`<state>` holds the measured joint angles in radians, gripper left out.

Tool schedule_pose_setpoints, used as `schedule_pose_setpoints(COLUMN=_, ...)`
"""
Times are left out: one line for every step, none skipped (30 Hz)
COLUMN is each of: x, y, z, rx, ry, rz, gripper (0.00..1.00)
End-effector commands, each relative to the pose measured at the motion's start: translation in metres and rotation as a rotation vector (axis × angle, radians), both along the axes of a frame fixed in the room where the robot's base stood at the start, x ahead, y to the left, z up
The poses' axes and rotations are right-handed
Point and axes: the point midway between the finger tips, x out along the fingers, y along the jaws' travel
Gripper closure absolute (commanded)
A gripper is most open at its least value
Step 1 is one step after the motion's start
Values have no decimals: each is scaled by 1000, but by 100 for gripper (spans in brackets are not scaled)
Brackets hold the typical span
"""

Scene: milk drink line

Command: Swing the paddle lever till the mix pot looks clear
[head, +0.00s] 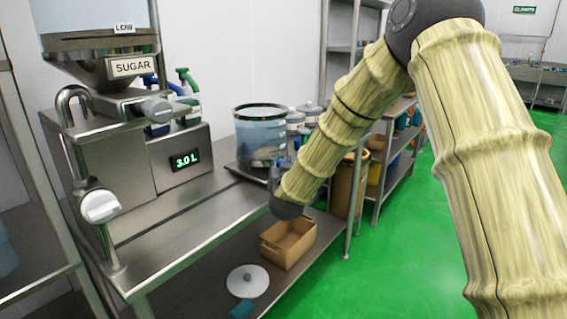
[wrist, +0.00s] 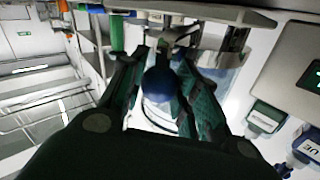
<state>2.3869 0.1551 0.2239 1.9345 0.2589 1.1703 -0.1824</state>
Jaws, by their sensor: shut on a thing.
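The mix pot (head: 260,138) is a clear round vessel with a dark rim at the far end of the steel counter. Its contents look grey-blue, with a brownish patch low down. Part of it also shows behind my fingers in the wrist view (wrist: 222,62). My gripper (head: 277,174) is low at the pot's front right side, small and dark in the head view. In the wrist view my gripper (wrist: 165,72) is shut on a round blue knob (wrist: 159,85), which appears to be the paddle lever's end. The rest of the lever is mostly hidden.
The sugar dispenser (head: 130,68) stands on the counter (head: 190,222) at left, with a display reading 3.0 L (head: 187,160). A cardboard box (head: 288,243) and a white disc (head: 247,281) lie on the lower shelf. Green floor (head: 400,270) is clear at right.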

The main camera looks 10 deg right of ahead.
Motion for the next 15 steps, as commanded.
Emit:
schedule_pose_setpoints(x=-1, y=7, z=1, rx=-1, ry=-1, rz=4, gripper=100)
schedule_pose_setpoints(x=-1, y=10, z=1, rx=-2, ry=0, rz=4, gripper=100)
schedule_pose_setpoints(x=-2, y=13, z=1, rx=-2, ry=-1, rz=5, gripper=100)
schedule_pose_setpoints(x=-2, y=15, z=1, rx=-2, ry=-1, rz=5, gripper=100)
schedule_pose_setpoints(x=-2, y=17, z=1, rx=-2, ry=-1, rz=5, gripper=100)
schedule_pose_setpoints(x=-2, y=19, z=1, rx=-1, ry=-1, rz=5, gripper=100)
schedule_pose_setpoints(x=-3, y=21, z=1, rx=-1, ry=-1, rz=5, gripper=100)
schedule_pose_setpoints(x=-3, y=22, z=1, rx=-1, ry=-1, rz=5, gripper=100)
schedule_pose_setpoints(x=-3, y=24, z=1, rx=-1, ry=-1, rz=5, gripper=100)
schedule_pose_setpoints(x=-3, y=25, z=1, rx=-1, ry=-1, rz=5, gripper=100)
schedule_pose_setpoints(x=-3, y=26, z=1, rx=-1, ry=-1, rz=5, gripper=100)
schedule_pose_setpoints(x=-3, y=27, z=1, rx=-1, ry=-1, rz=5, gripper=100)
schedule_pose_setpoints(x=-3, y=28, z=1, rx=-1, ry=-1, rz=5, gripper=100)
schedule_pose_setpoints(x=-3, y=28, z=1, rx=0, ry=-2, rz=5, gripper=100)
schedule_pose_setpoints(x=-3, y=28, z=1, rx=0, ry=-2, rz=5, gripper=100)
